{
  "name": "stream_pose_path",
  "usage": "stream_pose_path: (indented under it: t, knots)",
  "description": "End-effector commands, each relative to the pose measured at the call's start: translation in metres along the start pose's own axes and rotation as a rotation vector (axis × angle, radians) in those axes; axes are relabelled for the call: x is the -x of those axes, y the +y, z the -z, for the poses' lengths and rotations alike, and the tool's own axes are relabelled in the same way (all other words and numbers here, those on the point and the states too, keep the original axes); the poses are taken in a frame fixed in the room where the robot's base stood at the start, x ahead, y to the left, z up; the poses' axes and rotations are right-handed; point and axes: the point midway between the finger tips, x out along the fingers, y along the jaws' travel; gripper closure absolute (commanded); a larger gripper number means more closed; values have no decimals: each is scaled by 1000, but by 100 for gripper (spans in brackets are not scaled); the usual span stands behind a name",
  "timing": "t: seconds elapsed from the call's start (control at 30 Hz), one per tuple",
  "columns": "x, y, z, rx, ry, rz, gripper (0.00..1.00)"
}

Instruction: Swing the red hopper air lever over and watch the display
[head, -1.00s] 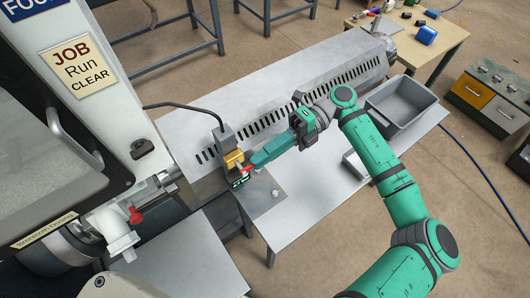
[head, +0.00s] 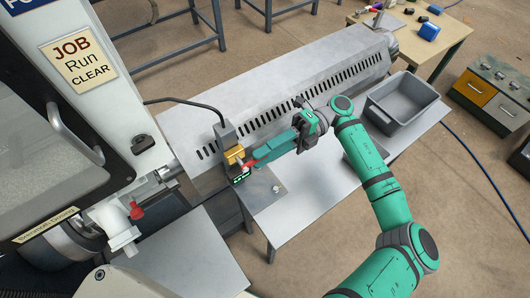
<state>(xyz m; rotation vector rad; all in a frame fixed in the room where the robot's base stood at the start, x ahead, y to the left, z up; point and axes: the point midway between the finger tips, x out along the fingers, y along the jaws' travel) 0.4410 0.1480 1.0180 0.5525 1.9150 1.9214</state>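The red lever (head: 249,163) sits beside a brass valve body (head: 234,154) under a grey block with a black cable. A small dark display (head: 240,177) with green lit characters is just below it; the characters are too small to read. My gripper (head: 257,162) reaches in from the right with its long teal fingers pointing left. Its tips are at the red lever and partly overlap it in the picture. I cannot tell whether they touch it or whether the fingers are parted.
A second red handle (head: 137,211) is on a white fitting at the left machine. A slotted grey barrel cover (head: 290,85) runs behind my gripper. A grey bin (head: 402,101) stands on the table's right. The pale tabletop (head: 305,200) in front is largely clear.

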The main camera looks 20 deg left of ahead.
Motion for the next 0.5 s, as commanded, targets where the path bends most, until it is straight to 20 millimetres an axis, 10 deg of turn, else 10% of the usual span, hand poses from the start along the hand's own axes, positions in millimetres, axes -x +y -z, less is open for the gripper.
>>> stream_pose_path:
  t: [0.5]
  knots:
    - [16, 0, 0, -1, 2, 2, 70]
